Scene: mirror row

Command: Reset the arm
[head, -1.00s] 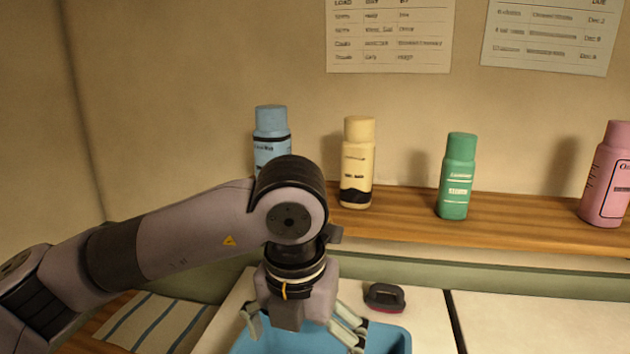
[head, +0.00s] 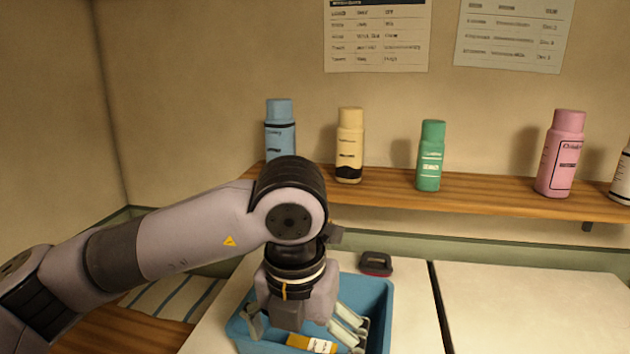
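My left arm comes in from the left, and its gripper (head: 305,325) points down over a blue bin (head: 378,305). The fingers are spread apart, so the gripper is open. A yellow-orange item with a white label (head: 311,343) lies in the bin below and between the fingers, partly cut off by the frame edge. I see nothing held between the fingers. My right gripper is not in view.
A wooden shelf (head: 470,191) holds a blue bottle (head: 281,128), a yellow bottle (head: 349,146), a green bottle (head: 430,156), a pink bottle (head: 560,153) and a white bottle (head: 622,178). A dark brush (head: 376,264) lies behind the bin. The white top (head: 540,305) at right is clear.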

